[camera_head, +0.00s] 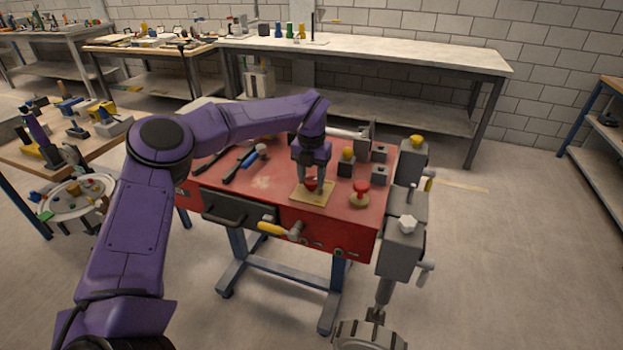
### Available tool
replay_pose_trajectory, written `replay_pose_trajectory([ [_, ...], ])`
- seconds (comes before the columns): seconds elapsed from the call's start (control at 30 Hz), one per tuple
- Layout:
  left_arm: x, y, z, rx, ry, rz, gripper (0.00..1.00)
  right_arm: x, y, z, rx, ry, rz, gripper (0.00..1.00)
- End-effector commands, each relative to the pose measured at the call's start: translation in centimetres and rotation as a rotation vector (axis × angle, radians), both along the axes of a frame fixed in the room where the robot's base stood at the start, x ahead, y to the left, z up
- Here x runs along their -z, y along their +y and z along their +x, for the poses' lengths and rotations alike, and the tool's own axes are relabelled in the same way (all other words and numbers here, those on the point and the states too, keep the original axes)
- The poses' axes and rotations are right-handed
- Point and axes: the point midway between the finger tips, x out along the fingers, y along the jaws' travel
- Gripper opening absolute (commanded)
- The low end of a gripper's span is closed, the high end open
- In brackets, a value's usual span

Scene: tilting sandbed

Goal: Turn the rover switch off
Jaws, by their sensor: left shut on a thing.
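My left gripper (311,181) reaches down from the purple arm onto the red bench top (262,182). It is shut on a small red knob (310,185) on a flat yellowish plate (325,193). The fingers cover part of the knob. The plate lies near the front of the bench. No label shows which part is the rover switch, and I cannot read the knob's setting. A second red knob (361,188) on a round tan base stands to the right of the plate, apart from the gripper.
Grey blocks (379,174), one yellow-topped, stand behind and right of the gripper. Tools with black and blue handles (250,159) lie left. A yellow-handled lever (272,228) juts from the front. Grey upright hardware (402,245) stands at the right edge.

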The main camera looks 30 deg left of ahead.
Motion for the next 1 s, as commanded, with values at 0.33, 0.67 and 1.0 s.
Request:
replay_pose_trajectory([
  [0.33,-0.1,0.0,0.1,-0.021,-0.004,0.001,0.16,0.1,0.0,0.0,0.0,0.0,0.0,0.43],
  [0.67,-0.1,0.0,0.1,-0.019,-0.003,0.001,0.71,0.1,0.0,0.0,0.0,0.0,0.0,0.43],
  [1.0,-1.5,0.0,0.1,-0.018,-0.005,0.001,0.71,0.3,0.0,0.0,0.0,0.0,0.0,0.43],
])
